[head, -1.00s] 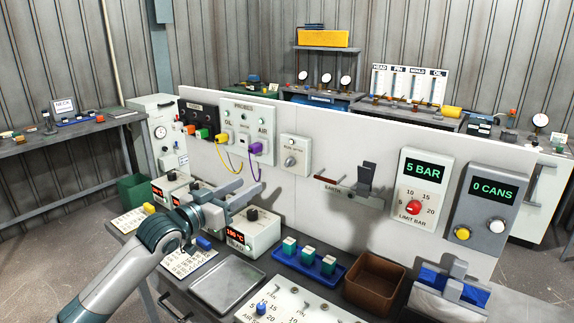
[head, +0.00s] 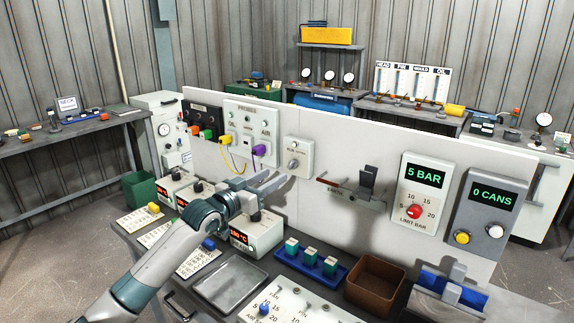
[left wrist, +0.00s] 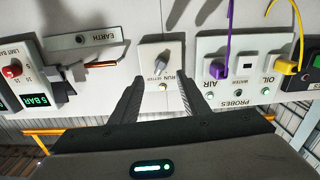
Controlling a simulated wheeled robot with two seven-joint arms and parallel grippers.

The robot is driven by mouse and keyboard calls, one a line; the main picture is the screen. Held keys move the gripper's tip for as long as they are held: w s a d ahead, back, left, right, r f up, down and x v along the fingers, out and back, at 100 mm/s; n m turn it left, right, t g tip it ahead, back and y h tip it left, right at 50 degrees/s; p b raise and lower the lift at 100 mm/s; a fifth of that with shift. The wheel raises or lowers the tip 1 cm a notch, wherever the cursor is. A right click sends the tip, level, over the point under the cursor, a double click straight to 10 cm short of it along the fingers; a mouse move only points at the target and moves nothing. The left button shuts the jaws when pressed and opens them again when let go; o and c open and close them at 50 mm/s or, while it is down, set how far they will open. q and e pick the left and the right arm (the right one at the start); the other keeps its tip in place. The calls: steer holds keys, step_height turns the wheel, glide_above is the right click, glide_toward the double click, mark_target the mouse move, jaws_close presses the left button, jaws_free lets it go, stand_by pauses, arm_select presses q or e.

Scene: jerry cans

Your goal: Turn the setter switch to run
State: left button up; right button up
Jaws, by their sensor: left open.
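The setter switch is a grey knob on a small pale plate (head: 297,155) on the white upright panel, between the probes box and the earth clamp. In the left wrist view the grey knob (left wrist: 162,62) shows upside down, pointing obliquely, with small lettering below it that includes RUN. My left gripper (head: 276,181) is open and empty, just below and left of the plate in the head view. In the left wrist view its two fingers (left wrist: 159,78) flank the lower part of the plate, apart from the knob. My right gripper is not in view.
The probes box (head: 251,127) with yellow and purple leads stands to the left. The earth clamp (head: 367,182) and the limit bar box (head: 421,195) are to the right. Below are a blue tray (head: 338,277) of green-white blocks and a brown bin (head: 374,286).

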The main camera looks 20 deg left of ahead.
mark_target(289, 167)
arm_select(q)
steer(key=p+x, duration=0.1)
steer(key=x, duration=0.7)
steer(key=shift+w+f+p, duration=0.1)
steer(key=shift+p, duration=0.3)
